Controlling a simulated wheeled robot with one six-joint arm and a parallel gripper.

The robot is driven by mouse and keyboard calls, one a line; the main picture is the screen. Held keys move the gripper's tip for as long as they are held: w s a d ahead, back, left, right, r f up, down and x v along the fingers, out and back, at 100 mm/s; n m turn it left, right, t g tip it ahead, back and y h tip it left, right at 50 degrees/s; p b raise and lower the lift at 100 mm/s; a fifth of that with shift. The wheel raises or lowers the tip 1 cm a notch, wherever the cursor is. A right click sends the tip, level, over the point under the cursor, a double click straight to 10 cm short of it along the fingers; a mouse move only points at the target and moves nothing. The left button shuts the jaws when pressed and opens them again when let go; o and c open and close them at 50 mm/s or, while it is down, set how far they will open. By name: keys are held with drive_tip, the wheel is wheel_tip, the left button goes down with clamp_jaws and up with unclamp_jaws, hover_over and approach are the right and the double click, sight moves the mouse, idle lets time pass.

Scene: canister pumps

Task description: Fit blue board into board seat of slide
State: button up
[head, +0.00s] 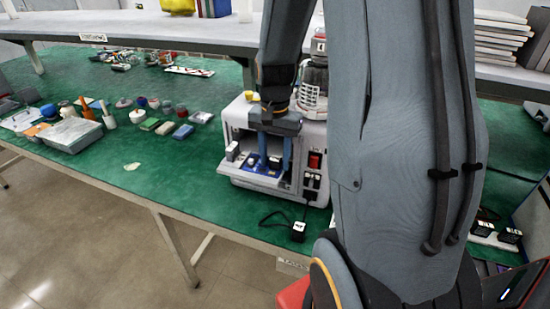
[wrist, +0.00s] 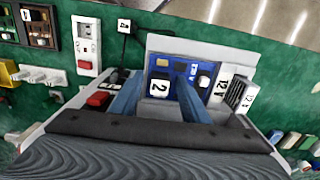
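The blue board (head: 264,169) lies on the pulled-out slide (head: 253,179) at the front of the white pump unit. In the wrist view the blue board (wrist: 188,72) carries a white block marked 2 (wrist: 160,84) and small dark and pale parts. My gripper (head: 275,166) reaches down over the board. Its two blue fingers (wrist: 160,92) stand apart, one on each side of the marked block, with narrow gaps seeming to show beside it. The fingers hide part of the board's edges and seat, so I cannot tell whether it sits fully down.
White blocks marked 12 V (wrist: 232,92) stand beside the board on the slide. The pump unit (head: 312,135) has a red switch (head: 315,160). A black-corded white plug (head: 299,230) lies near the green bench's front edge. Tools and coloured blocks (head: 165,128) lie to the left.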

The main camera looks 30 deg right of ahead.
sight(275, 159)
wheel_tip(275, 159, up, 12)
drive_tip(key=b, duration=0.3)
drive_tip(key=s+a+f+n+t, duration=0.1)
drive_tip(key=s+a+f+n, duration=0.2)
drive_tip(key=a+f+n, duration=0.2)
drive_tip(key=s+a+f+n, duration=0.4)
drive_tip(key=a+f+n, duration=0.1)
drive_tip(key=a+f, duration=0.2)
drive_tip(key=shift+s+a+t, duration=0.25)
drive_tip(key=shift+a+t, duration=0.15)
drive_tip(key=shift+a, duration=0.1)
drive_tip(key=shift+f, duration=0.1)
wheel_tip(275, 159, down, 2)
drive_tip(key=shift+f+b, duration=0.1)
drive_tip(key=shift+b, duration=0.95)
